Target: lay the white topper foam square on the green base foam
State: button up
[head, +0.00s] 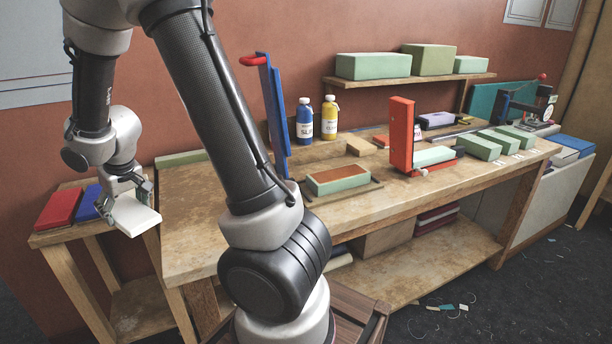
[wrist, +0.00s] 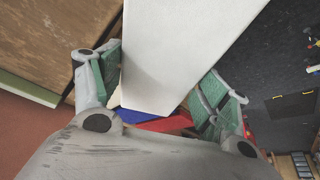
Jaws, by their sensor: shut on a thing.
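The white topper foam square (head: 138,217) is held between the fingers of my gripper (head: 122,196), above the small side table at the left. In the wrist view the white foam (wrist: 182,45) fills the middle, with a green-padded finger on each side of my gripper (wrist: 162,88). A green foam block (head: 340,185) with a reddish-brown top lies in a low holder on the workbench, near the blue upright plate. It is well to the right of my gripper, with nothing white on it. My forearm passes in front of part of the bench.
The side table (head: 50,238) holds a red square (head: 60,207) and a blue square (head: 86,201). On the workbench (head: 200,215) stand a blue upright plate (head: 272,115), two bottles, a red upright fixture (head: 400,135) and several green blocks. The bench's left end is largely clear.

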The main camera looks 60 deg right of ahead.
aim_at(339, 173)
jog(key=k+l+u, duration=0.2)
jog(key=u, duration=0.3)
jog(key=k+u, duration=0.6)
jog(key=k, duration=0.85)
jog(key=k+z, duration=0.25)
jog(key=z, duration=0.2)
jog(key=k+l+z, duration=0.2)
jog(key=z, duration=0.2)
jog(key=i+l+z, duration=0.2)
jog(key=z, duration=0.15)
jog(key=i+l+z, duration=0.1)
jog(key=i+z, duration=0.25)
jog(key=i, duration=0.3)
